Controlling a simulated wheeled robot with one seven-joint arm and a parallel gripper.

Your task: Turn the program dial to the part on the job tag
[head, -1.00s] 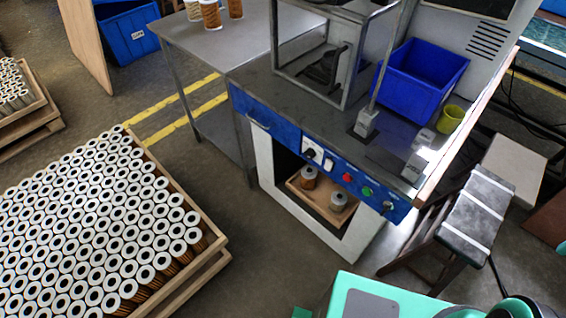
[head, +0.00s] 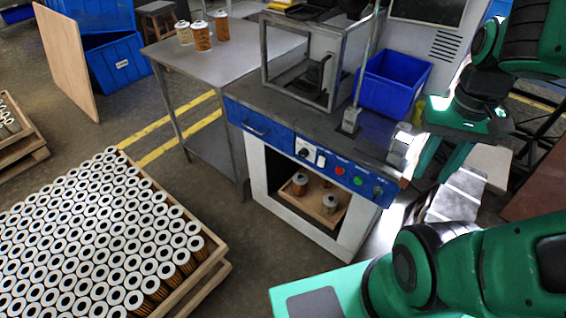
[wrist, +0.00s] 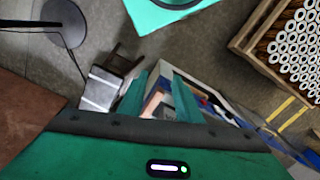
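The program dial (head: 304,152) is a dark knob on a white plate, at the left of the control row on the blue front panel (head: 268,128) of the workbench. Its pointer setting is too small to read. I cannot make out a job tag in either view. My gripper (head: 436,166) is raised in the head view, right of the panel and apart from it, past the bench's right end. Its two green fingers are spread with nothing between them; they also show in the wrist view (wrist: 163,88). In the wrist view the dial cannot be made out.
Right of the dial are a white switch (head: 320,158), a red button (head: 340,170), a green button (head: 358,181) and another knob (head: 378,190). A blue bin (head: 395,83) and metal frame stand on the bench. A pallet of filters (head: 213,262) stands left, with bare floor between.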

